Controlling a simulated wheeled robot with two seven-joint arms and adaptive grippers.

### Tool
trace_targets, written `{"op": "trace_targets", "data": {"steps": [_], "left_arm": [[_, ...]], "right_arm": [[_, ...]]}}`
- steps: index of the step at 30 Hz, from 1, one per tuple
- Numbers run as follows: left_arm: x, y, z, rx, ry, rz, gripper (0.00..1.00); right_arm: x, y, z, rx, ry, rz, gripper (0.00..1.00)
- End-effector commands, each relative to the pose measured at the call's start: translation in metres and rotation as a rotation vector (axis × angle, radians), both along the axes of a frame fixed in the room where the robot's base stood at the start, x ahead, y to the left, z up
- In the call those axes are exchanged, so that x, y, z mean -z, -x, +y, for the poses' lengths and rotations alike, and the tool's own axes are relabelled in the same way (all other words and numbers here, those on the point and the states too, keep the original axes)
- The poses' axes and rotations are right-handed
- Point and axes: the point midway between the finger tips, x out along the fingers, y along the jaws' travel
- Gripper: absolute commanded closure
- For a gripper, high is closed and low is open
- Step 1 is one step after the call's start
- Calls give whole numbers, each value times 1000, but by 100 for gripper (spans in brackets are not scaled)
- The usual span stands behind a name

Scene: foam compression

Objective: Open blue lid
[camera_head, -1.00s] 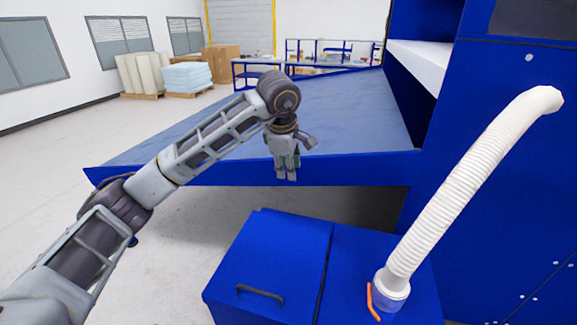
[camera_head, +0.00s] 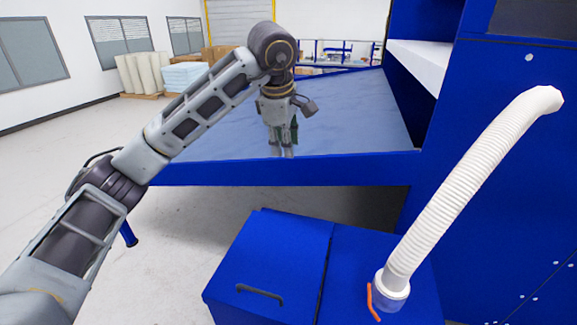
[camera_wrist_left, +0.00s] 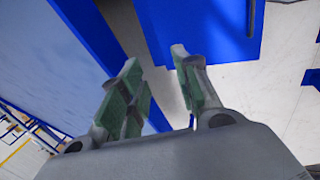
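The blue lid (camera_head: 262,258) is shut, lying flat on the left part of a low blue box, with a dark handle (camera_head: 260,295) near its front edge. The lid also shows at the top of the left wrist view (camera_wrist_left: 205,25), with the dark handle (camera_wrist_left: 250,18) at its right. My left gripper (camera_head: 282,156) points down, above and beyond the lid, in front of the blue table's edge in the picture. In the left wrist view its green-padded fingers (camera_wrist_left: 157,60) stand apart with nothing between them. My right gripper is in no view.
A white ribbed hose (camera_head: 455,185) rises from the box's right part, beside an orange lever (camera_head: 372,302). A large blue-edged table (camera_head: 345,168) lies behind the box. A tall blue machine (camera_head: 510,215) stands at the right. The floor left of the box is clear.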

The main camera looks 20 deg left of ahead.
Motion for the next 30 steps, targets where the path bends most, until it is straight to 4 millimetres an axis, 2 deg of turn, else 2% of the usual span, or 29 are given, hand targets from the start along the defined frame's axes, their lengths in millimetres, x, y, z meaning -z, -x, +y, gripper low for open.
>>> {"op": "trace_targets", "data": {"steps": [9, 25, 30], "left_arm": [[-22, 7, 1, 1, -1, -2, 68], [-28, 9, 1, 0, -1, 0, 68], [-28, 9, 1, 0, -1, 0, 89]], "right_arm": [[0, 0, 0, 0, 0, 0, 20], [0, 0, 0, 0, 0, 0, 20], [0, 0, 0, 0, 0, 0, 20]]}}
